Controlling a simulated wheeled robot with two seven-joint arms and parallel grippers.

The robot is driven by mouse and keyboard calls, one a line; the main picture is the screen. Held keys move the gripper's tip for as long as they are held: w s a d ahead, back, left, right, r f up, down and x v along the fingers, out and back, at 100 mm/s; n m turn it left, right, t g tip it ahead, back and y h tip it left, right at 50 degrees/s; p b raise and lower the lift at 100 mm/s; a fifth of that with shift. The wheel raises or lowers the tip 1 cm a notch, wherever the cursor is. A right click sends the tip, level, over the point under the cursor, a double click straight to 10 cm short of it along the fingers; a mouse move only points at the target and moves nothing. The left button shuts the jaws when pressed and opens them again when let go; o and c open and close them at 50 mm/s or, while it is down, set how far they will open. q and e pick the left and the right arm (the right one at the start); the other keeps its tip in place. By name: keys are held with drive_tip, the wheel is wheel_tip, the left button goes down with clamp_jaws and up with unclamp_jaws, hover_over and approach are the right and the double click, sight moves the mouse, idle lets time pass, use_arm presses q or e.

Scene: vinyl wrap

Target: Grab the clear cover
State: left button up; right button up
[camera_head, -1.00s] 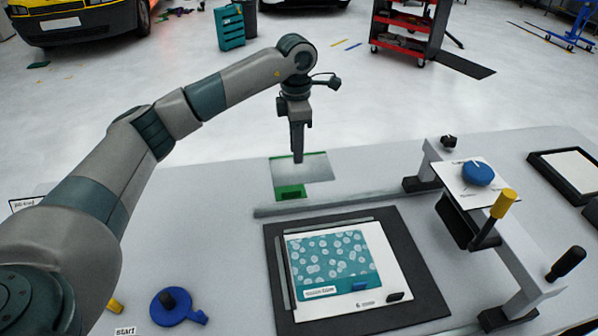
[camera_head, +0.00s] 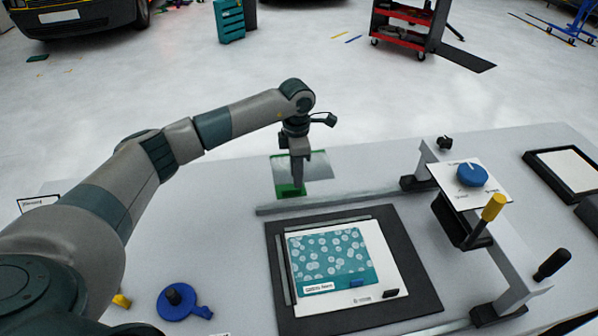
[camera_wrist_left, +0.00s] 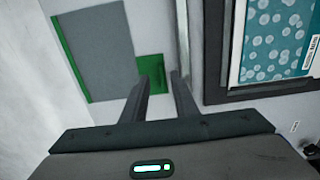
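The clear cover (camera_head: 318,167) looks like a flat greyish see-through sheet with a green edge and a green tab (camera_head: 285,190), lying toward the far side of the table. In the left wrist view the cover (camera_wrist_left: 97,50) is at upper left, and its green tab (camera_wrist_left: 150,68) is just beyond my fingertips. My left gripper (camera_head: 297,184) points down at the tab. In the wrist view its two fingers (camera_wrist_left: 160,78) are apart with nothing between them. I cannot tell whether they touch the tab. My right gripper is not in view.
A dark frame (camera_head: 420,275) holds a teal patterned sheet (camera_head: 328,255) on a white board. A grey rail (camera_head: 330,201) lies between frame and cover. A blue crank (camera_head: 178,302) is front left.

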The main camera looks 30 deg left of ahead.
use_arm(q)
drive_tip(key=shift+s+a+f+p, duration=0.1)
drive_tip(key=shift+s+f+p, duration=0.05)
drive_tip(key=shift+f+p, duration=0.65)
wheel_tip(320, 180, down, 3)
drive_tip(key=shift+r+p, duration=0.1)
drive_tip(key=shift+p, duration=0.7)
drive_tip(key=shift+f, duration=0.4)
drive_tip(key=shift+c, duration=0.4)
clamp_jaws()
